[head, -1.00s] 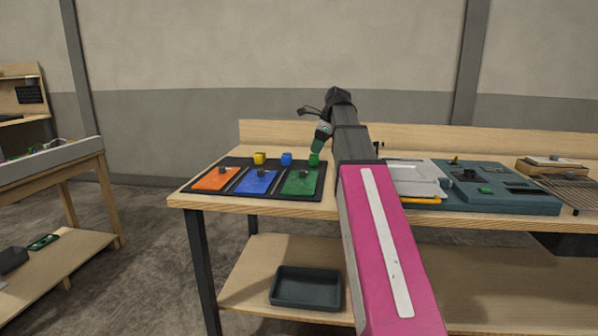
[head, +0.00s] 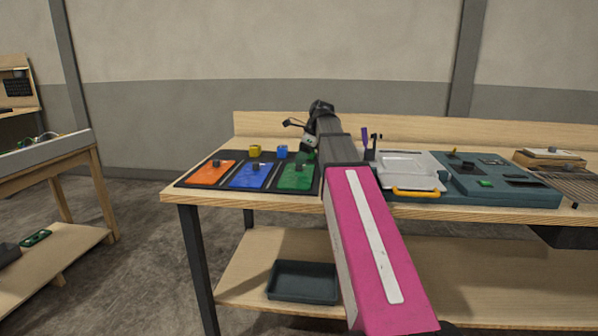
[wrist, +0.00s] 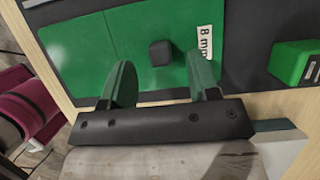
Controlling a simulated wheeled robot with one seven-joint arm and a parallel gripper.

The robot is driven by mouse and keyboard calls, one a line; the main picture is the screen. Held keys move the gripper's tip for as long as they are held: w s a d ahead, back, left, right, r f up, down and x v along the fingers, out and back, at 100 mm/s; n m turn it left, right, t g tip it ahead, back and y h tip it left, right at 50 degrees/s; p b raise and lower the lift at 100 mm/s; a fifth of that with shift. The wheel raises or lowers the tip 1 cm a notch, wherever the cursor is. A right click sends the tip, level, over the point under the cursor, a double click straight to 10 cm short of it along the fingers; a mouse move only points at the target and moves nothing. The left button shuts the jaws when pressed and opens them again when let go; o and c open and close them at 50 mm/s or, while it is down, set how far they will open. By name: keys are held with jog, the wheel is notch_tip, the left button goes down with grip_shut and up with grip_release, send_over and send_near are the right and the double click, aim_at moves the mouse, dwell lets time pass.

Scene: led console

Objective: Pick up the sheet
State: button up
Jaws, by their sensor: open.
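Three flat sheets with dark knobs lie side by side: an orange sheet (head: 212,174), a blue sheet (head: 250,177) and a green sheet (head: 296,178). The green sheet (wrist: 85,50) fills much of the wrist view, with a black square knob (wrist: 160,53) and a white "8 mm" label (wrist: 205,42). My gripper (wrist: 162,80) is open over the green sheet, its two green fingers on either side of the knob in that view. I cannot tell its height above the sheet. In the head view my gripper is mostly hidden by my arm.
The sheets lie on a black tray (head: 231,187) on a wooden bench. A green block (wrist: 297,60) is close to my gripper; yellow (head: 255,151) and blue (head: 282,151) blocks stand behind the sheets. A clear-lidded device with a yellow handle (head: 416,193) and a teal console (head: 500,193) are on the right.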

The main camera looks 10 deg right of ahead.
jog(key=shift+x, duration=1.25)
grip_shut()
jog(key=shift+r, duration=0.1)
jog(key=shift+r, duration=0.75)
notch_tip(320, 180, up, 3)
jog(key=shift+f, duration=0.1)
jog(key=s+a+r, duration=0.6)
jog(key=s+a, duration=0.1)
jog(key=a, duration=0.2)
jog(key=shift+r, duration=0.3)
